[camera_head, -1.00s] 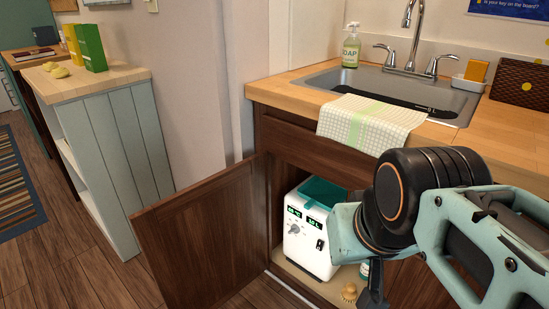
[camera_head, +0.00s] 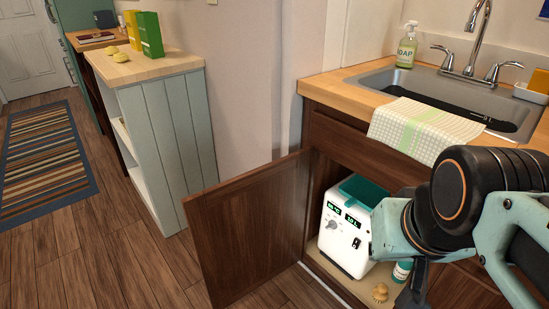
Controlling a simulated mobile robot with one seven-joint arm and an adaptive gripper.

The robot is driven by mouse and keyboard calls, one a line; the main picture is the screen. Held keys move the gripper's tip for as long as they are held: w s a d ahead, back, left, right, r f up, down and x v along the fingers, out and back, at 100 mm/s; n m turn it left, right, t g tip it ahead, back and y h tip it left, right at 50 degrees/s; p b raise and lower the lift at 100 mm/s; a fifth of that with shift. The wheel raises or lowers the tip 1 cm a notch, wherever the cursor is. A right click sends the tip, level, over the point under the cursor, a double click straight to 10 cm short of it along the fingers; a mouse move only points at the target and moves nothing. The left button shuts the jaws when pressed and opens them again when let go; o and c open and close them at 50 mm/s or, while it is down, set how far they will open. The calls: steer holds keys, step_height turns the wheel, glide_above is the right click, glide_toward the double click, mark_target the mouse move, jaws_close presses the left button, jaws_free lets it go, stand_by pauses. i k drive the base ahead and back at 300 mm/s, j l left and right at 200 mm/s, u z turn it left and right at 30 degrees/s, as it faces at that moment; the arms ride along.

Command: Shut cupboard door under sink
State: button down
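The brown wooden cupboard door (camera_head: 252,229) under the sink (camera_head: 440,92) stands wide open, swung out to the left of the cabinet. Inside the open cupboard are a white device (camera_head: 343,232) with green displays, a bottle (camera_head: 402,269) and a small brush (camera_head: 380,292). My arm reaches in from the right, in front of the cupboard's right part. My gripper (camera_head: 410,297) shows only in part at the bottom of the view, right of the opening and apart from the door. Its fingertips are cut off or hidden.
A checked towel (camera_head: 424,131) hangs over the counter (camera_head: 345,90) edge above the cupboard. A pale green shelf unit (camera_head: 170,140) stands left of the door. The wooden floor (camera_head: 110,255) in front is clear, with a striped rug (camera_head: 45,160) further left.

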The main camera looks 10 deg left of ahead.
mark_target(246, 229)
steer(key=j+z, duration=0.1)
steer(key=j, duration=0.3)
steer(key=k+j+z, duration=0.15)
steer(key=j, duration=0.2)
steer(key=k+j+z, duration=0.1)
steer(key=j, duration=0.3)
steer(key=k+j+z, duration=0.1)
steer(key=j, duration=0.25)
steer(key=j+z, duration=0.2)
steer(key=j, duration=0.2)
steer(key=k+j+z, duration=0.2)
steer(key=j, duration=0.15)
steer(key=j+z, duration=0.4)
steer(key=j, duration=0.35)
steer(key=j+z, duration=0.35)
steer(key=j, duration=0.45)
steer(key=i+j+z, duration=0.15)
steer(key=j, duration=0.2)
steer(key=i+j+z, duration=0.1)
steer(key=j, duration=0.25)
steer(key=i+j+z, duration=0.15)
steer(key=j, duration=0.2)
steer(key=l, duration=0.35)
steer(key=k+l, duration=0.15)
steer(key=l, duration=0.15)
steer(key=l+u, duration=0.05)
